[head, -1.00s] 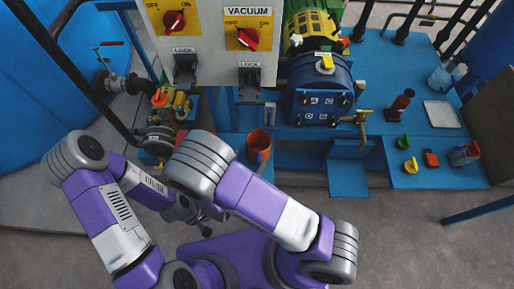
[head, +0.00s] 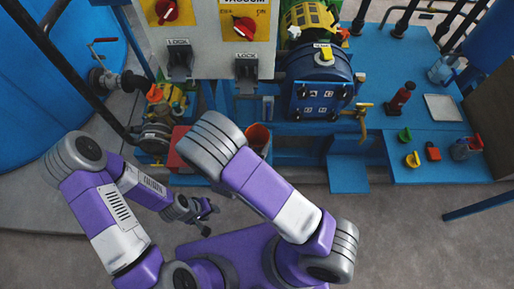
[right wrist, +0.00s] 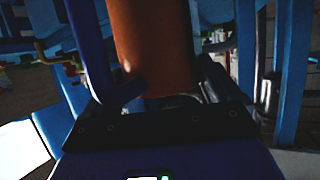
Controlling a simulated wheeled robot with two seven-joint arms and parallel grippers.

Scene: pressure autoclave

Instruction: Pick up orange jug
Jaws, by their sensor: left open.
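The orange jug (head: 258,137) stands low beside the blue equipment frame in the head view, partly hidden behind my right arm. In the right wrist view the orange jug (right wrist: 153,45) is upright and close, directly in front of my right gripper (right wrist: 168,98). Dark finger parts show by its lower sides, but I cannot tell whether they press on it. The head view hides the right gripper behind my arm. My left gripper (head: 203,216) is open and empty, above the floor to the left of my base.
A red box (head: 180,147) is left of the jug, by pipes and valves. The switch panel (head: 215,52) and blue autoclave (head: 322,85) stand behind.

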